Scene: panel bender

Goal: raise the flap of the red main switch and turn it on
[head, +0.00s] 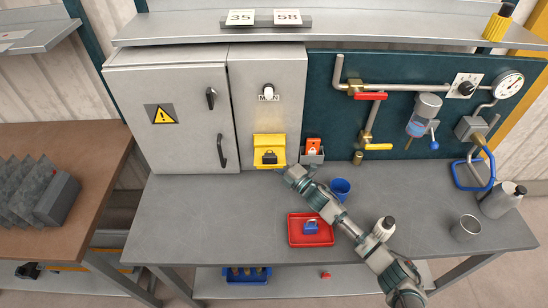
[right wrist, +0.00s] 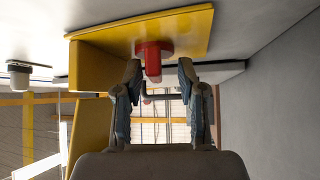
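The yellow flap (head: 269,142) is on the grey cabinet front in the head view and bears a black padlock mark. In the right wrist view the flap (right wrist: 88,115) stands out from the yellow backplate (right wrist: 190,30), so it is raised. The red switch knob (right wrist: 154,60) sits on that backplate; the head view does not show it. My right gripper (right wrist: 160,75) is open, its fingertips on either side of the knob's handle, with gaps visible. In the head view my right gripper (head: 287,171) is at the flap's lower right. My left gripper is not in view.
A white lamp (head: 268,90) is above the flap. A small grey holder (head: 312,158) with a red-orange item is to its right. A blue cup (head: 340,187) and a red tray (head: 294,239) with a blue padlock (head: 311,228) are on the bench near my right arm.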

